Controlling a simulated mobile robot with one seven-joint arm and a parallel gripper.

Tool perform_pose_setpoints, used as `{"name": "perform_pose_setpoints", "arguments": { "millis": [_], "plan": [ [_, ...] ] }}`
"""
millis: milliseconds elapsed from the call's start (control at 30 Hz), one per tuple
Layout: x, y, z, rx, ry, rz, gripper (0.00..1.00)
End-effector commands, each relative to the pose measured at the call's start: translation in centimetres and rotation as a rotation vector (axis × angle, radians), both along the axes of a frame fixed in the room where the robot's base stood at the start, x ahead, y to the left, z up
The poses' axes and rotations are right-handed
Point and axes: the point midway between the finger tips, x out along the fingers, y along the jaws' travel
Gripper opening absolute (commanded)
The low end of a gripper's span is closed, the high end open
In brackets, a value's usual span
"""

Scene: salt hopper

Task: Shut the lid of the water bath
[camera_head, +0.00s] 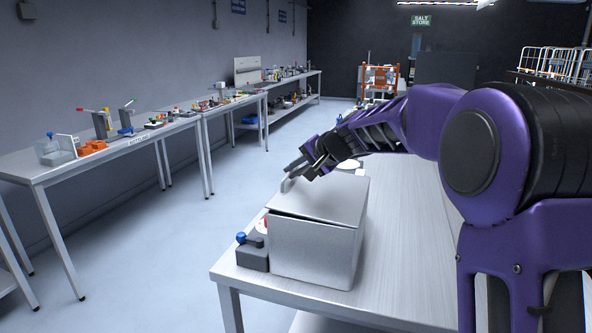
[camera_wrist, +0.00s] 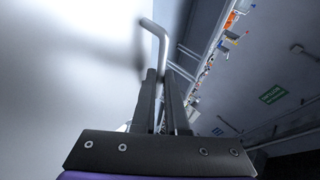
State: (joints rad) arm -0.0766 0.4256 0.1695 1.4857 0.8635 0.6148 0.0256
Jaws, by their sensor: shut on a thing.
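The water bath (camera_head: 312,254) is a grey metal box on the near end of the table on the right in the head view. Its flat lid (camera_head: 328,200) lies almost level over the box, with a thin dark gap along the near edge. A bent bar handle (camera_head: 287,185) stands at the lid's left side. My gripper (camera_head: 295,167) is at this handle, above the lid's left edge. In the wrist view my gripper (camera_wrist: 161,78) is shut on the pale handle (camera_wrist: 155,29), whose bent end sticks out past the fingertips. The lid (camera_wrist: 70,70) fills the left there.
A small dark device with a blue knob (camera_head: 241,238) stands left of the bath, close to it. The steel table (camera_head: 405,240) is bare right of the bath. Benches with lab items (camera_head: 130,140) line the left wall, with clear floor (camera_head: 185,240) between.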

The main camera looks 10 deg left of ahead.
Motion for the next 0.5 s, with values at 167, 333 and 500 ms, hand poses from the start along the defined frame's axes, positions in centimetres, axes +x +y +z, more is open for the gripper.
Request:
{"name": "perform_pose_setpoints", "arguments": {
  "millis": [167,333,500],
  "plan": [
    [-0.59,1.43,0.39,0.013,0.002,0.024,0.00],
    [-0.59,1.37,0.31,0.011,0.003,0.023,0.38],
    [-0.52,1.14,0.20,0.008,0.002,0.020,0.41]
  ]
}}
